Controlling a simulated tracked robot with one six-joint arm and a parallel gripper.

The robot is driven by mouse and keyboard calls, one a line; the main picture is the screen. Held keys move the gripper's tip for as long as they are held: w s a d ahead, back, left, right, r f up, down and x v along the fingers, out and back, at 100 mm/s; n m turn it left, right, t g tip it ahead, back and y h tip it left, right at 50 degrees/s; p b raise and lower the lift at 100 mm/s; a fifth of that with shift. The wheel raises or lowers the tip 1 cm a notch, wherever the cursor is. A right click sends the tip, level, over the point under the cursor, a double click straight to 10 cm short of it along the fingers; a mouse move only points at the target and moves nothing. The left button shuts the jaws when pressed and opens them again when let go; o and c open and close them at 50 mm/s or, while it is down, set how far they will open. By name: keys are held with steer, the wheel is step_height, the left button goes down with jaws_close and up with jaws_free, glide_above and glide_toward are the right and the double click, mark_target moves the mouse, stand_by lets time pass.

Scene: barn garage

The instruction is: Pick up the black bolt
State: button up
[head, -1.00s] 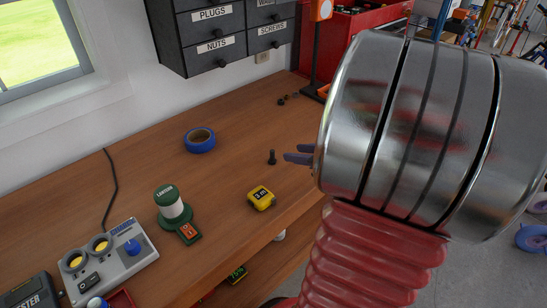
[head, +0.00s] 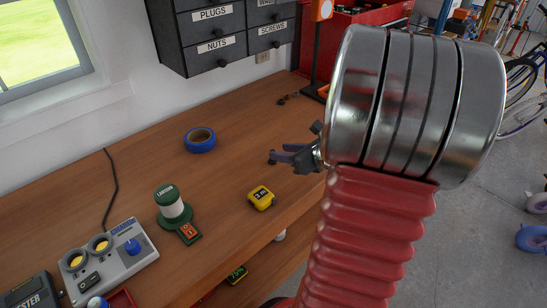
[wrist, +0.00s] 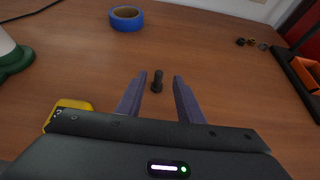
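The black bolt (wrist: 157,82) stands upright on the wooden workbench. In the wrist view it sits between the tips of my gripper's two fingers, with a gap on each side. My gripper (wrist: 159,86) is open and empty. In the head view my gripper (head: 278,154) reaches in from the right, low over the bench, and its fingers hide most of the bolt (head: 271,162).
A blue tape roll (head: 200,140) lies behind and left of the bolt. A yellow tape measure (head: 261,198) sits nearer the front edge. A green and white lantern (head: 173,207) stands farther left. Small dark parts (wrist: 250,42) and an orange bin (wrist: 304,73) are at right.

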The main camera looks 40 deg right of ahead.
steer(key=shift+x, duration=1.75)
steer(key=shift+a, duration=0.1)
steer(key=shift+c, duration=0.6)
jaws_close()
